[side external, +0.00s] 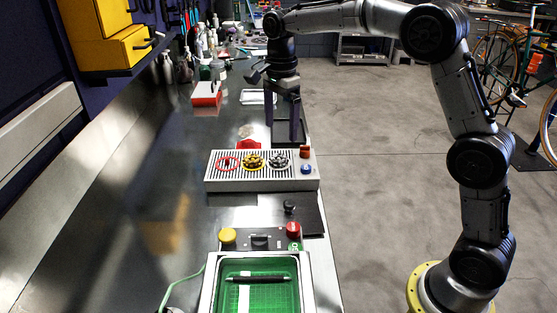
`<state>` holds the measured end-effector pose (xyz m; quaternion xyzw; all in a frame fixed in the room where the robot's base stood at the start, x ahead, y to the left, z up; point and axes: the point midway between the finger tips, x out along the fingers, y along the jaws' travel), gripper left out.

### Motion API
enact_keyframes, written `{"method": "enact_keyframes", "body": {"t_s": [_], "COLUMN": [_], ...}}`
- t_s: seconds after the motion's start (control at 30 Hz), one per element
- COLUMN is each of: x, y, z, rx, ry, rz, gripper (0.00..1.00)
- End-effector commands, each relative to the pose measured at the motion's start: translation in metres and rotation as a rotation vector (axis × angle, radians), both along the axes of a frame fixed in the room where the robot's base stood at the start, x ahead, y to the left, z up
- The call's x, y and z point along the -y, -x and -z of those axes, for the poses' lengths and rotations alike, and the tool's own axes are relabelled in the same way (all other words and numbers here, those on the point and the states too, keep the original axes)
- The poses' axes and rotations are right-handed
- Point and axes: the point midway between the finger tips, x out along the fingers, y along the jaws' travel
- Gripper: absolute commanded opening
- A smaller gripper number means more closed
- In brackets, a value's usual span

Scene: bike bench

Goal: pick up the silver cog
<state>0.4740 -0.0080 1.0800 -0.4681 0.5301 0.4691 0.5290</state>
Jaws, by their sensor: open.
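The silver cog (279,160) lies on the slatted top of a grey box, at the right of a row. A yellow cog (253,161) lies to its left, and a red ring-like part (228,163) is at the left of the row. My gripper (285,137) points down with its two fingers apart and nothing visible between them. In the picture it shows just above and behind the silver cog. I cannot tell its exact height over the box.
The grey slatted box (260,185) also bears an orange-brown knob (305,152) and a blue button (306,169). In front are a yellow button (227,236), a red button (293,230) and a green-floored tray (212,285). The bench (140,230) is clear on the left.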

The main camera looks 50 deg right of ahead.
Motion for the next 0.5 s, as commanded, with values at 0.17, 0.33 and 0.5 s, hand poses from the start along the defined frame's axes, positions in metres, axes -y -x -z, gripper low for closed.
{"method": "enact_keyframes", "body": {"t_s": [0.17,0.33,0.5], "x": [0.000,-0.001,-0.004], "y": [0.000,0.000,0.001], "z": [0.023,0.032,0.056], "rx": [0.000,0.001,-0.003], "ry": [0.000,0.000,0.000], "rz": [-0.001,-0.001,-0.001], "gripper": [0.95,0.95,0.95]}}
